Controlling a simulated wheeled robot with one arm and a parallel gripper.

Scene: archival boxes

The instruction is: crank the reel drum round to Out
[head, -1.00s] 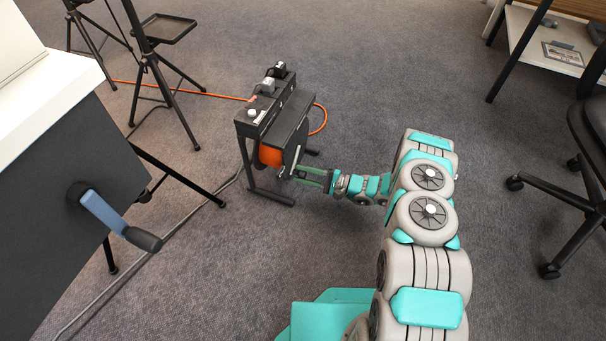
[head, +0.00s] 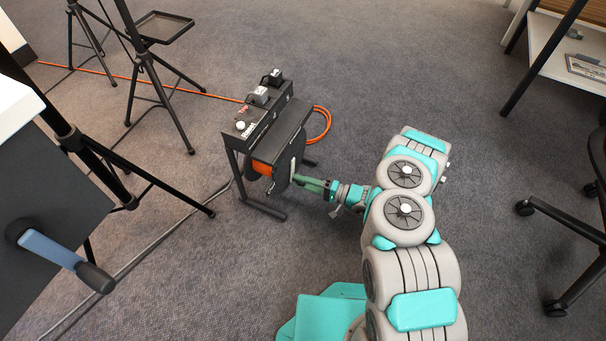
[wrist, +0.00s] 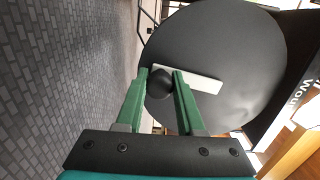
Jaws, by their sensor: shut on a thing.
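The cable reel (head: 262,128) stands on the carpet on dark feet, with sockets and a white knob along its top. Its drum (head: 262,164) shows orange cable, and a dark round side plate faces my gripper (head: 296,179). In the wrist view that side plate (wrist: 235,50) fills the upper right, with a pale crank arm (wrist: 205,82) across it. A round black crank knob (wrist: 160,83) sits at the arm's left end. My gripper (wrist: 161,76) has its green fingers shut on this knob. The word Out is not readable in either view.
An orange cable (head: 170,88) runs along the floor behind the reel. Black tripod stands (head: 145,75) are at the left. A dark cabinet with a blue-handled crank (head: 55,250) is at the near left. An office chair (head: 560,215) and desk stand right.

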